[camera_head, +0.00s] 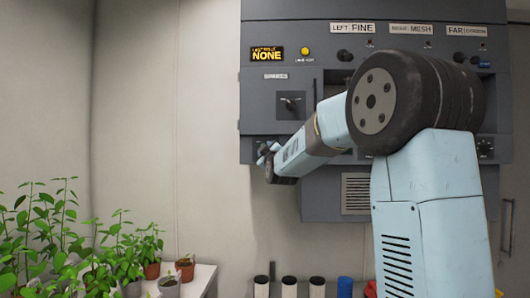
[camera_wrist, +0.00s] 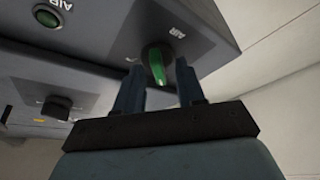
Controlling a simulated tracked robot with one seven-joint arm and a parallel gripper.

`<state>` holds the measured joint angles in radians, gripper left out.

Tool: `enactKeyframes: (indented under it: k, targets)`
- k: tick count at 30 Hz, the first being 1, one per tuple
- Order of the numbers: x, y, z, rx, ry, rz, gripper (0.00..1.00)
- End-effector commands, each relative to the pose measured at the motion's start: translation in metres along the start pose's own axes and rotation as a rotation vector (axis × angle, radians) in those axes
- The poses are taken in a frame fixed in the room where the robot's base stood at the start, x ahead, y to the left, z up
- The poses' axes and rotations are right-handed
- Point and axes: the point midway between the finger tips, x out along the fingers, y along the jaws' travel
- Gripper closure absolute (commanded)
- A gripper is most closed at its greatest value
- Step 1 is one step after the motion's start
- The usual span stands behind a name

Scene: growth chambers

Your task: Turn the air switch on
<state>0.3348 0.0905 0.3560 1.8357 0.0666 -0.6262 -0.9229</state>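The air switch (camera_wrist: 157,62) is a rotary knob with a green grip and dark base, below the label "AIR" on the grey panel in the wrist view. My gripper (camera_wrist: 159,68) has its two dark fingers apart, one on each side of the green grip in the picture. A gap shows on both sides, and I cannot tell how deep the fingertips reach around it. In the head view my gripper (camera_head: 268,163) is at the lower left of the grey control cabinet (camera_head: 257,112); the air switch cannot be made out there.
A black knob (camera_wrist: 56,107) is on a neighbouring panel. In the head view, potted plants (camera_head: 115,255) stand at lower left, and a "NONE" display (camera_head: 267,54) is above.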

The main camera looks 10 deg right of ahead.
Motion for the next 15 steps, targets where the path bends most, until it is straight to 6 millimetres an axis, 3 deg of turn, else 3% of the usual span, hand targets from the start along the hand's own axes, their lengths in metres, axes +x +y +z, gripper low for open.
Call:
enactKeyframes:
  k: [2,13,15]
  targets:
    - [-0.0001,0.0001,0.0,0.0,0.0,0.0,0.64]
    - [-0.0003,0.0,0.0001,0.0,0.0,0.0,1.0]
    - [-0.0004,-0.0002,0.0002,0.0,0.0,-0.001,1.0]
